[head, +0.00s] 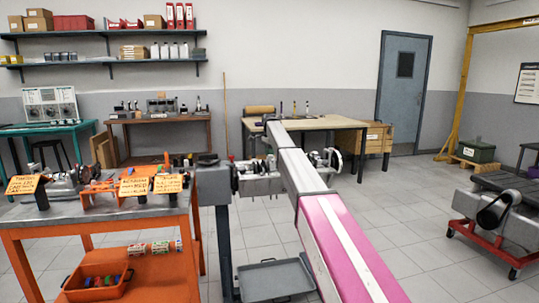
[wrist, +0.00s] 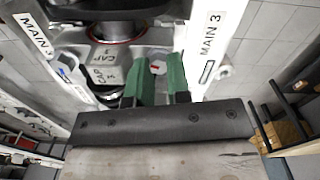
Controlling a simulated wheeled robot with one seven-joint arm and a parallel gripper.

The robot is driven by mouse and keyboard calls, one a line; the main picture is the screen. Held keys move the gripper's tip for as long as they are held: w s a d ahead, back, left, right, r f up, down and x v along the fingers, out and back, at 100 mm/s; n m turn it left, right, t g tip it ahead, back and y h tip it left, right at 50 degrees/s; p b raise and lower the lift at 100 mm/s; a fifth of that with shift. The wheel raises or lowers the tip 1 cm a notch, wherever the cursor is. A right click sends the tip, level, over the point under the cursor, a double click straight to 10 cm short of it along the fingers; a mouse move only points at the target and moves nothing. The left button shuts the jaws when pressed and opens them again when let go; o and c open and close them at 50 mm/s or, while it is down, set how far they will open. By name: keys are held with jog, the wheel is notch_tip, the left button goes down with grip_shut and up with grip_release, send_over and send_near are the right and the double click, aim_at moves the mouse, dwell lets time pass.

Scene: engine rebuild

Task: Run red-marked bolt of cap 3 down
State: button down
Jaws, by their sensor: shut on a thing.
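In the wrist view, the red-marked bolt (wrist: 157,68) has a light hex head with a red mark. It sits at the right side of cap 3 (wrist: 106,72), a grey metal cap with raised lettering. My gripper (wrist: 158,84) has green fingers on either side of the bolt head and is shut on it. How far the bolt is threaded in is hidden. In the head view, the engine block (head: 258,180) is on a stand, and my arm crosses in front of it, so gripper and bolt are not visible there.
White strips reading MAIN 3, left (wrist: 35,35) and right (wrist: 213,35), flank the cap closely. A small blue-marked part (wrist: 66,75) is left of the cap. An orange bench (head: 100,212) with signs stands left in the head view, and a grey tray (head: 275,277) is low below the engine.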

jog(key=m, duration=0.4)
jog(key=shift+r+m, duration=0.15)
jog(key=shift+m, duration=0.25)
dwell(0.4)
jog(key=c, duration=1.1)
grip_release()
jog(key=shift+o, duration=0.2)
jog(key=shift+s, duration=0.1)
